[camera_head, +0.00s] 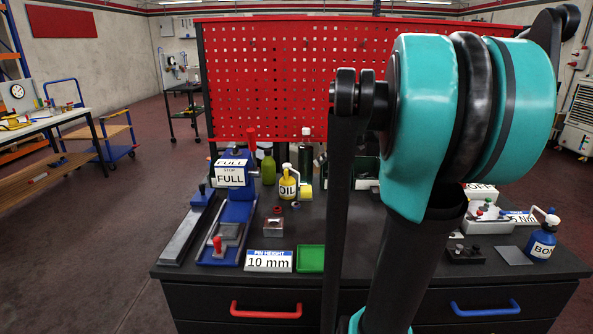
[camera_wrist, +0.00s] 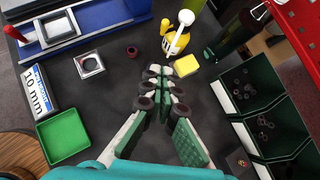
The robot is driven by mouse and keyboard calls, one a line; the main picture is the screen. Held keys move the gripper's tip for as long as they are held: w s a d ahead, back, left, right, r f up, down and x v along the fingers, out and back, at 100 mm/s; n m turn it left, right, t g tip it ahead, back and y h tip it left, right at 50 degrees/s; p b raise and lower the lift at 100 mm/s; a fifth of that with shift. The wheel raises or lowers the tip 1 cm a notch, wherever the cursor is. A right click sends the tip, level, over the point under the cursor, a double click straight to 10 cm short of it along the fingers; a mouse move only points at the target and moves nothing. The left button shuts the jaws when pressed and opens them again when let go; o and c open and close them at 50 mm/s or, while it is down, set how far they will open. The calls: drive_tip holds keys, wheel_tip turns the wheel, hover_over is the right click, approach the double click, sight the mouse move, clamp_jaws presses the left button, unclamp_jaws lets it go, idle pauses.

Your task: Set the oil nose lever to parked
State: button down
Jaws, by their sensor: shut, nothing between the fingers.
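The yellow oil bottle (camera_head: 288,188), labelled OIL, stands upright on the dark table left of my arm in the head view. In the wrist view the bottle (camera_wrist: 172,42) is just beyond my fingertips, with a white round knob (camera_wrist: 186,17) at its top and a white part at its side. A yellow block (camera_wrist: 187,66) lies beside it. Which part is the nose lever, and its setting, I cannot tell. My gripper (camera_wrist: 161,78) is shut and empty, its tips a little short of the bottle. It is hidden behind my arm in the head view.
A dark green bottle (camera_wrist: 232,28) and green-edged bins (camera_wrist: 262,85) stand right of the oil bottle in the wrist view. A metal block (camera_wrist: 89,64), a small dark red ring (camera_wrist: 132,51) and a green tray (camera_wrist: 64,134) lie left. A red pegboard (camera_head: 270,80) rises behind.

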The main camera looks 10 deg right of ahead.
sight(287, 173)
drive_tip(key=w+a+r+x, duration=0.1)
drive_tip(key=r+x, duration=0.1)
drive_tip(key=x, duration=1)
drive_tip(key=shift+w+a+f, duration=0.25)
drive_tip(key=shift+w+a, duration=0.05)
drive_tip(key=shift+w, duration=0.2)
